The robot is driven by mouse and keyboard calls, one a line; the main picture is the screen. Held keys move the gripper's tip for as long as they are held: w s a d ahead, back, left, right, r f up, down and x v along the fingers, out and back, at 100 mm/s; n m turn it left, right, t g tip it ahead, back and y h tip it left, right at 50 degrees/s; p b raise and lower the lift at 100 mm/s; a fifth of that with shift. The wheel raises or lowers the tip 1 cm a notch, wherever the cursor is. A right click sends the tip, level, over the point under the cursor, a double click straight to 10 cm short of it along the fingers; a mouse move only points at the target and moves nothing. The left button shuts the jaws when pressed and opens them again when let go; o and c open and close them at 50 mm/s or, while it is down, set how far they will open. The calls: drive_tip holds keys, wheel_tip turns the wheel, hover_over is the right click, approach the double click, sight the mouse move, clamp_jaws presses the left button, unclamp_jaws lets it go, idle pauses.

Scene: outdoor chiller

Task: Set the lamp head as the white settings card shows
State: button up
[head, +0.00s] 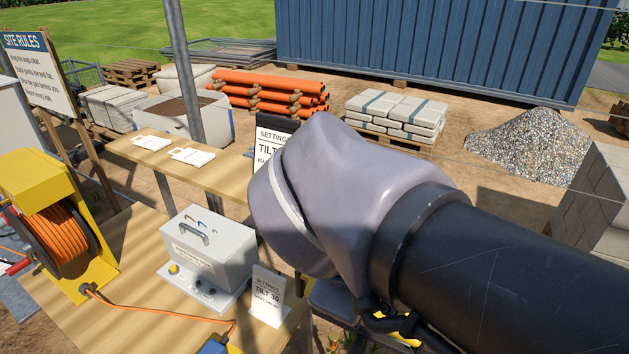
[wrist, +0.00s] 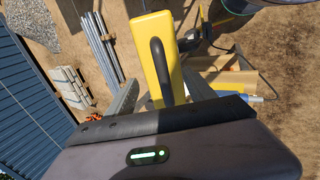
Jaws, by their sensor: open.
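A white settings card (head: 269,298) stands upright on the wooden bench in the head view. It reads "SETTINGS" and "TILT 30"; the smaller line below is not clear. A second "SETTINGS TILT" card (head: 270,146) stands farther back, partly hidden by my arm. In the wrist view a yellow body with a dark handle (wrist: 159,45), seemingly the lamp head, lies between and beyond the fingers of my gripper (wrist: 162,92). The gripper is open, with a finger on each side; I cannot tell whether they touch it. My arm hides the gripper in the head view.
A grey box with a handle and knobs (head: 206,258) stands left of the near card. A yellow cable reel (head: 28,190) stands at the left, its orange cable crossing the bench (head: 130,270). A second table (head: 220,172) with papers is behind. A blue container (head: 440,45) closes the back.

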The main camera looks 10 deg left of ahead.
drive_tip(key=p+v, duration=0.6)
drive_tip(key=v, duration=0.1)
drive_tip(key=p+v, duration=1.6)
drive_tip(key=v, duration=0.1)
drive_tip(key=w+d+f+m+y+b, duration=0.1)
drive_tip(key=d+f+m+b, duration=0.3)
drive_tip(key=f+b, duration=1)
drive_tip(key=w+d+f+m+y+b, duration=0.1)
drive_tip(key=d+f+m+b, duration=0.3)
drive_tip(key=f+m+b, duration=0.4)
drive_tip(key=w+d+f+m+t+y+b, duration=0.1)
drive_tip(key=d+f+m+b, duration=0.3)
drive_tip(key=f+b, duration=1.7)
wheel_tip(320, 180, down, 7)
drive_tip(key=shift+w+d+r+m+y+b, duration=0.1)
drive_tip(key=shift+w+d+m+y+b, duration=0.25)
drive_tip(key=shift+w+m, duration=0.6)
drive_tip(key=shift+s+a+m, duration=0.1)
drive_tip(key=shift+s+m, duration=0.15)
drive_tip(key=shift+s, duration=0.05)
